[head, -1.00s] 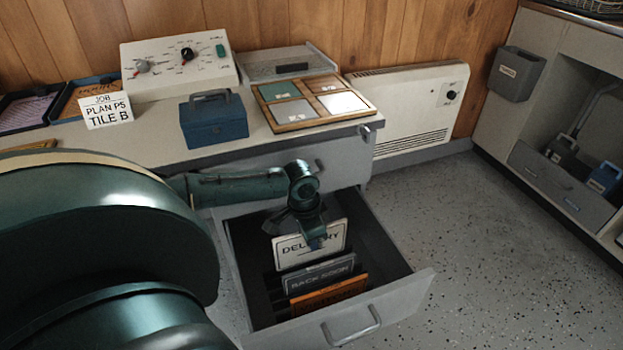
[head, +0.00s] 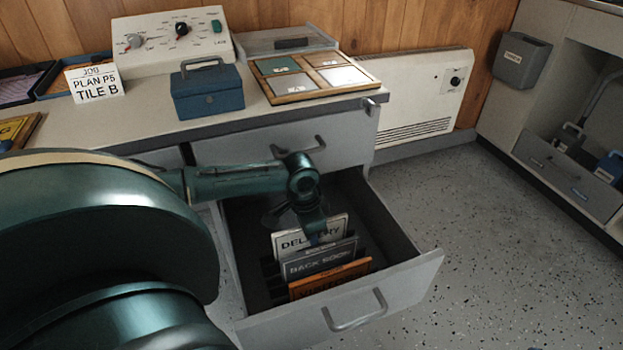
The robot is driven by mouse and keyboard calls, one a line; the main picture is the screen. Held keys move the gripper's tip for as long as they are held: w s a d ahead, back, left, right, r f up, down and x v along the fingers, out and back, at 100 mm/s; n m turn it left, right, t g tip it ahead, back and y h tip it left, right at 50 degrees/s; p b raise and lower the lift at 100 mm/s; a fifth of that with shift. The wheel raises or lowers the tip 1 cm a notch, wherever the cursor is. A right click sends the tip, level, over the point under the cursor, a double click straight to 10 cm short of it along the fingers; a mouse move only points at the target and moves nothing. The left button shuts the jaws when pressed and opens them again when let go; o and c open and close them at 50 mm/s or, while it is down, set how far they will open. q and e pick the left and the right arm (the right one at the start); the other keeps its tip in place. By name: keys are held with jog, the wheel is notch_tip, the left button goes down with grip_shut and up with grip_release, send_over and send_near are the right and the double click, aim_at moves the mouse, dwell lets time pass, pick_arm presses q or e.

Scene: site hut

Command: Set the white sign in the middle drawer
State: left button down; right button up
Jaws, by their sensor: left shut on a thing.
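The white sign (head: 296,240), lettered DELIVERY, stands near upright inside the open drawer (head: 410,278). My left gripper (head: 318,238) is shut on the white sign at its top edge, and its fingers partly cover the lettering. The sign's lower part is hidden behind a grey BACK SOON sign (head: 318,262). An orange sign (head: 330,279) stands in front of the grey one. Dark rack slots show beside the signs; I cannot tell whether the white sign's bottom edge rests in one. My right gripper is out of view.
A closed drawer (head: 345,140) sits above the open one. On the worktop are a blue cash box (head: 208,97), a control panel (head: 160,45), a wooden tile tray (head: 375,87) and a JOB card (head: 95,85). Speckled floor lies clear to the right.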

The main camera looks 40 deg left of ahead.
pick_arm(q)
jog(key=shift+f, duration=0.55)
jog(key=c, duration=1.5)
grip_release()
jog(key=shift+o, duration=0.2)
